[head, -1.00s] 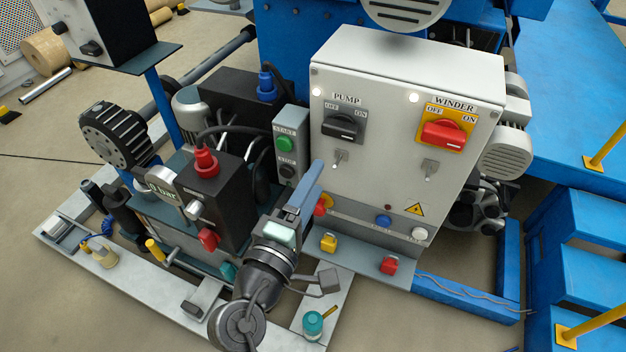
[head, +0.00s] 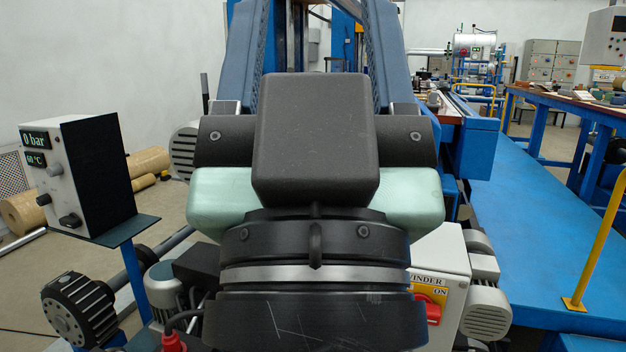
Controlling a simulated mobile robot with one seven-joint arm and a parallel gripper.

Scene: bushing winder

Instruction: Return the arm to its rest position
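My gripper (head: 316,30) is raised close in front of the head camera and fills the middle of the view. Its two blue fingers point up and away, one on each side, with a wide gap between them. I see the background through that gap and nothing held. The finger ends reach the top edge of the picture. The black and pale green gripper body and wrist stand below the fingers and hide most of the machine behind.
A display box (head: 85,170) reading 0 bar stands at left. A blue platform (head: 540,215) with a yellow rail (head: 603,240) lies at right. A black motor (head: 85,308) is at lower left.

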